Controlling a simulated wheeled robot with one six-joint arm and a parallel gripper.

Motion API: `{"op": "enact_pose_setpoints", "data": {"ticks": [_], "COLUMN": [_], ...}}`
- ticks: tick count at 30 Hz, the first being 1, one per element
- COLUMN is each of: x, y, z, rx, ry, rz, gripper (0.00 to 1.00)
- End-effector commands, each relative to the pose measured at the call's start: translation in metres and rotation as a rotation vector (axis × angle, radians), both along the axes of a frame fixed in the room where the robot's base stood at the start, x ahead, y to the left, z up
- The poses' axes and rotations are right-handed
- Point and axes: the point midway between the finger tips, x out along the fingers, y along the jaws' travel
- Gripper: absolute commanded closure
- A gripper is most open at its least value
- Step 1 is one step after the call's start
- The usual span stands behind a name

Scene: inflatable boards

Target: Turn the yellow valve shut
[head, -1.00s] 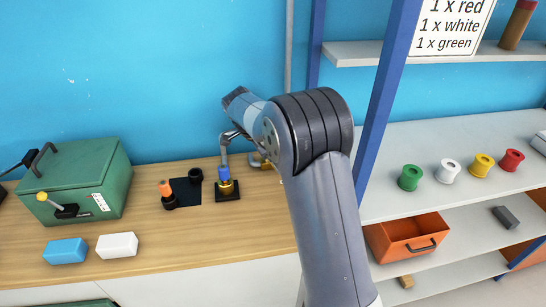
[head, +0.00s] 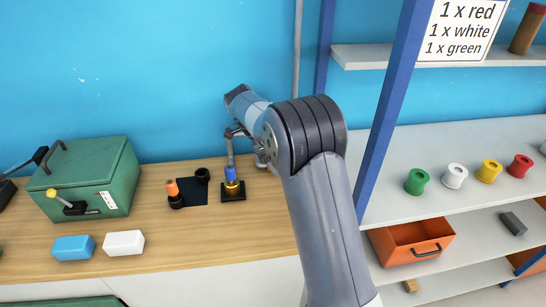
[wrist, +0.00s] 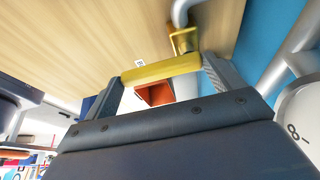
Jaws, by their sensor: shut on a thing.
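The yellow valve's handle (wrist: 155,73) is a flat bar in the wrist view. It spans the gap between the two fingers of my gripper (wrist: 163,77), which is shut on it. The valve's brass-yellow body (wrist: 184,40) sits just beyond the handle, at the end of a grey bent pipe (wrist: 183,12). In the head view my arm hides the handle and the fingertips.
On the bench (head: 150,215) stand a blue-and-brass piece on a black base (head: 233,188), an orange-and-black piece (head: 173,192), a green box (head: 90,180), and blue (head: 73,248) and white blocks (head: 124,242). A blue shelf post (head: 388,130) rises close right of my arm.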

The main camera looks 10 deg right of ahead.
Motion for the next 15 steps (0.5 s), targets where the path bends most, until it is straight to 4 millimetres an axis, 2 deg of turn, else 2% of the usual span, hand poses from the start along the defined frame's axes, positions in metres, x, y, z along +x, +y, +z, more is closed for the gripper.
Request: {"op": "enact_pose_setpoints", "data": {"ticks": [2, 3, 6, 15], "x": [-0.0001, -0.0001, 0.0, 0.0004], "y": [0.0005, 0.0004, 0.0002, 0.0016], "z": [-0.0002, -0.0003, -0.0002, 0.0034], "rx": [0.003, 0.002, 0.002, 0.001], "ry": [-0.002, -0.002, -0.002, -0.003], "rz": [-0.007, -0.007, -0.006, -0.002], "gripper": [0.53, 0.09, 0.01, 0.0]}}
